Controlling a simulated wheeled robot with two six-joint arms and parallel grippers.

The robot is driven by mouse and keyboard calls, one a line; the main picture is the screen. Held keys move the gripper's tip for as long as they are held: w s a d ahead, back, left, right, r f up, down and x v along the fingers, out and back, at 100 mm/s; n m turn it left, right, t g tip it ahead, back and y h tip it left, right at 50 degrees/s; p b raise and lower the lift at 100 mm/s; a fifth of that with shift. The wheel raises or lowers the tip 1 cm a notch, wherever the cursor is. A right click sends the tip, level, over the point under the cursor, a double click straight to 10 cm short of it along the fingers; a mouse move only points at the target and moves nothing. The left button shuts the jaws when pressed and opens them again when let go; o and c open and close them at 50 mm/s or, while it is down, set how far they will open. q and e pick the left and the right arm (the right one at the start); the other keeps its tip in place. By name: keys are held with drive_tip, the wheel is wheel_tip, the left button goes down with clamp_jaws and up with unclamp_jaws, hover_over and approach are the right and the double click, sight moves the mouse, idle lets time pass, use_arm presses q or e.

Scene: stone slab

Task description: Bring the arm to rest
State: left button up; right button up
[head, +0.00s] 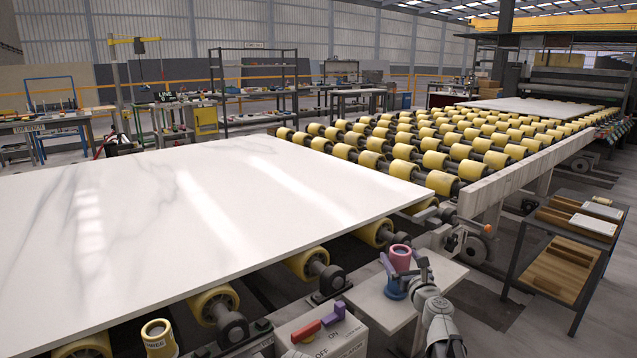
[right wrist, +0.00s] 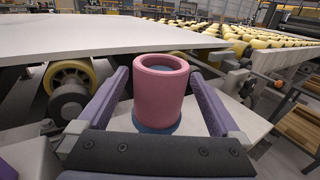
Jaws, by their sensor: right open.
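My right gripper (head: 405,266) is open at the lower right of the head view. Its two purple fingers stand on either side of a pink hollow cylinder (head: 400,257), with visible gaps in the right wrist view (right wrist: 160,95). The cylinder is upright in a blue holder (head: 393,287) on a pale shelf (head: 372,304). My left gripper is not in view.
A large white slab (head: 200,210) lies on yellow rollers (head: 305,262) close to the left of the gripper. A switch box (head: 325,338) with red and purple levers is in front. A yellow labelled cylinder (head: 158,338) is at lower left.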

drive_tip(key=s, duration=0.6)
drive_tip(key=shift+s+d, duration=0.3)
drive_tip(key=shift+d, duration=0.1)
drive_tip(key=w, duration=0.5)
drive_tip(key=w+a, duration=0.1)
drive_tip(key=w, duration=0.2)
drive_tip(key=shift+r, duration=0.1)
wheel_tip(320, 180, up, 5)
drive_tip(key=p, duration=0.5)
drive_tip(key=shift+s, duration=0.15)
drive_tip(key=shift+r+p, duration=0.65)
drive_tip(key=shift+p, duration=0.1)
